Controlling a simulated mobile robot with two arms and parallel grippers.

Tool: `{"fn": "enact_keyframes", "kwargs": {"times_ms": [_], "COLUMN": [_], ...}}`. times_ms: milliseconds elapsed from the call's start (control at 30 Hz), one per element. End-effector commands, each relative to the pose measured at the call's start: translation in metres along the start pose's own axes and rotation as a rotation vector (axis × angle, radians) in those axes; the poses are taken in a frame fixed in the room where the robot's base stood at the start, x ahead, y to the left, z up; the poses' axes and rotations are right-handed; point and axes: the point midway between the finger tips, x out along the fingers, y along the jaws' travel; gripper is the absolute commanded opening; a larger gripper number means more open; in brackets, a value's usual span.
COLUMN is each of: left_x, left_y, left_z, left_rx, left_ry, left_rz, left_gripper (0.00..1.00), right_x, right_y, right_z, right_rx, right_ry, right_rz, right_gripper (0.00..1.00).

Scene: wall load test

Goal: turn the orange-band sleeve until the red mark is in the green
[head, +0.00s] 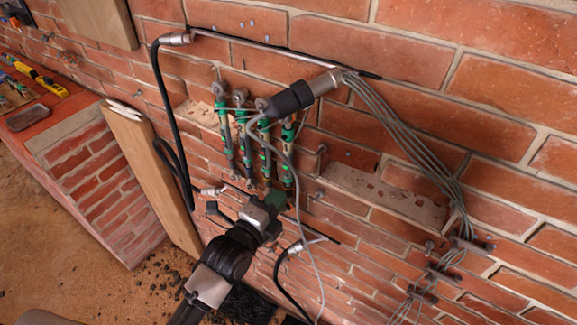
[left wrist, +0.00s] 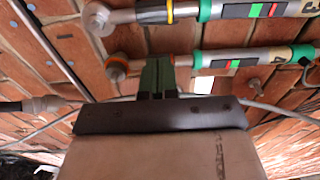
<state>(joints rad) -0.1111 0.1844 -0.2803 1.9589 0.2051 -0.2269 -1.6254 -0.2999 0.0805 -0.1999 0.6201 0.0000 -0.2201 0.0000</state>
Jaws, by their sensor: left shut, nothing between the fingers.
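Several upright rods with green-banded sleeves hang on the brick wall in the head view; the rightmost sleeve (head: 287,150) is partly crossed by a grey cable. My left gripper (head: 276,200) is shut and empty, just below the lower ends of the right-hand rods. A farther sleeve (left wrist: 240,10) has a yellow-orange band and a red-and-green window, cut by the top edge. My right gripper is not in view.
A black-and-silver cylinder (head: 302,93) with a bundle of grey cables (head: 410,135) sticks out above the rods. A black hose (head: 164,100) hangs at left, beside a leaning wooden board (head: 152,175). A brick ledge (head: 385,195) is at right.

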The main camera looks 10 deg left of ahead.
Motion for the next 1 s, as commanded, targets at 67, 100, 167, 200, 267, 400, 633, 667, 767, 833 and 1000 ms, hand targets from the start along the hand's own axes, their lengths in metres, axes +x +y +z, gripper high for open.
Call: {"fn": "enact_keyframes", "kwargs": {"times_ms": [67, 100, 167, 200, 267, 400, 633, 667, 767, 833, 1000], "left_x": [0.001, 0.002, 0.003, 0.004, 0.004, 0.005, 0.005, 0.005, 0.005, 0.005, 0.005], "left_y": [0.0, 0.0, 0.0, 0.0, 0.0, 0.0, 0.0, 0.0, 0.0, 0.0, 0.0], "left_z": [0.0, 0.0, 0.0, 0.0, 0.0, 0.0, -0.003, -0.003, -0.005, -0.007, -0.01], "left_rx": [0.0, 0.0, 0.0, 0.0, 0.0, 0.001, 0.0, -0.001, -0.001, -0.001, -0.001], "left_ry": [0.0, 0.0, 0.0, 0.0, 0.0, 0.0, 0.0, 0.0, 0.001, 0.001, 0.001], "left_rz": [0.0, 0.0, 0.0, 0.0, 0.0, -0.001, 0.0, 0.0, 0.0, 0.001, 0.0], "left_gripper": [0.0, 0.0, 0.0, 0.0, 0.0, 0.0, 0.0, 0.0, 0.0, 0.0, 0.0], "right_x": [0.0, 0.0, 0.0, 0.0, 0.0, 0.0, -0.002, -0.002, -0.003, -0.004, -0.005], "right_y": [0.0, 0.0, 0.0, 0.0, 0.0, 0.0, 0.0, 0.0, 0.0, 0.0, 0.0], "right_z": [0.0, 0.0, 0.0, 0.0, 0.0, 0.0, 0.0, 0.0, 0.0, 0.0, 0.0], "right_rx": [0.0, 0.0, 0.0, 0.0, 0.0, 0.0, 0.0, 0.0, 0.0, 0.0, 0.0], "right_ry": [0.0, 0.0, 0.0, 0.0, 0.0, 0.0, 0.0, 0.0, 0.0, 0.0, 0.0], "right_rz": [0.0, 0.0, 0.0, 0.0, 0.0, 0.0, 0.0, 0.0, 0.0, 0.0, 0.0], "right_gripper": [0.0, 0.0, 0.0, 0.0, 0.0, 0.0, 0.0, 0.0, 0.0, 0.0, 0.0]}}
